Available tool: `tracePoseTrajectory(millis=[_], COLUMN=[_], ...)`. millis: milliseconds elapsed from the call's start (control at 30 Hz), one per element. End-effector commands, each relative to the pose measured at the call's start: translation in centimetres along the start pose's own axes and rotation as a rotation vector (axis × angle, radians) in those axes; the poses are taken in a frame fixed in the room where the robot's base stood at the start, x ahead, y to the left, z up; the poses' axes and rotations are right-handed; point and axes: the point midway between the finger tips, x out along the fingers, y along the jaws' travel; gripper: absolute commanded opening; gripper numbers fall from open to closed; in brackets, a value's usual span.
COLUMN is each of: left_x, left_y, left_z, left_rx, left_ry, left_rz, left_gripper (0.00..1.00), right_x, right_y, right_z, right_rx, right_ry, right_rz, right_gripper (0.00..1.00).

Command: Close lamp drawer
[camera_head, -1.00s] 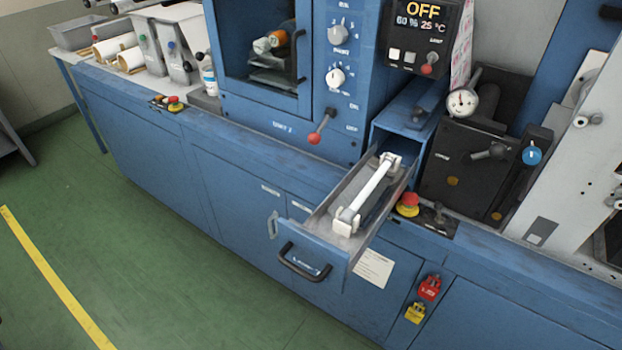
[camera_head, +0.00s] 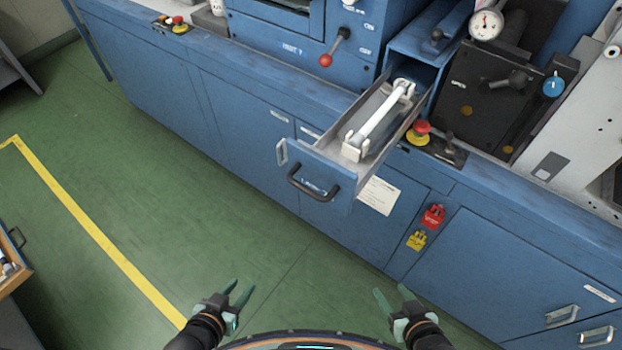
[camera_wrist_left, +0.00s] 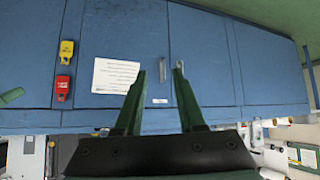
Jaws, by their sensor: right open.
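The lamp drawer (camera_head: 330,172) is pulled out of its blue housing in the head view. It has a blue front with a black handle (camera_head: 313,185) and grey metal sides. A white lamp tube (camera_head: 384,112) lies inside on pale end holders. My left gripper (camera_head: 238,291) is low in the head view, open and empty, well short of the drawer. In the left wrist view its green fingers (camera_wrist_left: 160,88) are apart, with cabinet doors beyond. My right gripper (camera_head: 392,297) is open and empty, also low and apart from the drawer.
Beside the drawer are a red emergency button (camera_head: 419,128) and a red-knobbed lever (camera_head: 327,60). Blue cabinet doors (camera_head: 245,120) with handles run below. Red and yellow tags (camera_head: 432,216) hang at the right. Green floor (camera_head: 120,190) is clear between me and the cabinet.

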Motion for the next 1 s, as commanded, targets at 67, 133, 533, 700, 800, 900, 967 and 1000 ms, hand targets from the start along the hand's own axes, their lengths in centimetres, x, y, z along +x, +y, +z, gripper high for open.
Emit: tracePoseTrajectory(millis=[67, 133, 533, 700, 800, 900, 967, 1000], left_x=[-0.2, -0.6, -8.3, -11.4, -12.4, -12.7, -12.5, -12.3], left_y=[-0.7, -1.4, -0.5, 1.3, 1.8, 2.1, 2.1, 2.2], left_z=[-0.9, -2.3, -14.7, -17.4, -18.2, -18.6, -18.8, -19.0], left_rx=[0.084, 0.216, 1.3, 1.561, 1.631, 1.657, 1.659, 1.657], left_ry=[0.037, 0.095, 0.632, 0.794, 0.84, 0.857, 0.857, 0.857], left_rz=[0.0, -0.001, -0.148, -0.25, -0.287, -0.303, -0.306, -0.307], left_gripper=[0.29, 0.21, 0.0, 0.0, 0.0, 0.0, 0.0, 0.0], right_x=[0.3, 0.7, 3.0, 3.4, 3.5, 3.5, 3.5, 3.5], right_y=[0.0, 0.1, 0.2, 0.3, 0.3, 0.3, 0.3, 0.3], right_z=[0.3, 0.7, 3.2, 3.7, 3.8, 3.8, 3.8, 3.8], right_rx=[0.0, 0.0, 0.0, 0.0, 0.0, 0.0, 0.0, 0.0], right_ry=[0.0, 0.0, 0.0, 0.0, 0.0, 0.0, 0.0, 0.0], right_rz=[0.0, 0.0, 0.0, 0.0, 0.0, 0.0, 0.0, 0.0], right_gripper=[0.59, 0.59, 0.59, 0.59, 0.59, 0.59, 0.59, 0.59])
